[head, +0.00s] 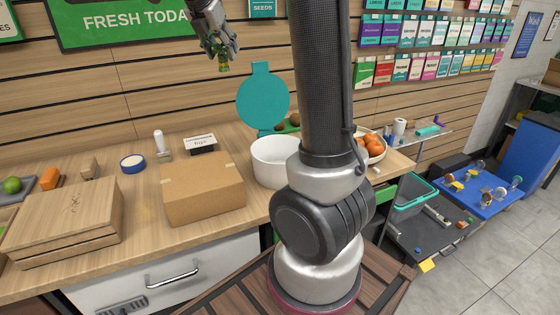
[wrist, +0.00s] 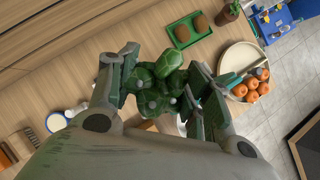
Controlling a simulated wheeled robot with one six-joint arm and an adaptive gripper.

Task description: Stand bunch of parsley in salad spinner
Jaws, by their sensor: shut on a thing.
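My gripper (head: 221,54) is high above the counter at the top of the head view, left of the arm column. It is shut on the bunch of parsley (head: 223,67), a small green bundle at its fingertips. In the wrist view the parsley (wrist: 158,84) shows as dark green leafy lumps between the two fingers. The salad spinner appears to be the white round tub (head: 268,165) on the counter, with its teal lid (head: 263,96) raised upright at the back. The parsley is well above the tub and to its left in the head view. The tub's inside is mostly hidden.
A cardboard box (head: 203,193) stands left of the tub, and a wooden box (head: 66,222) is farther left. A bowl of oranges (head: 375,148) is to the right, partly behind my arm. A green tray (wrist: 184,33) holds two brown round items.

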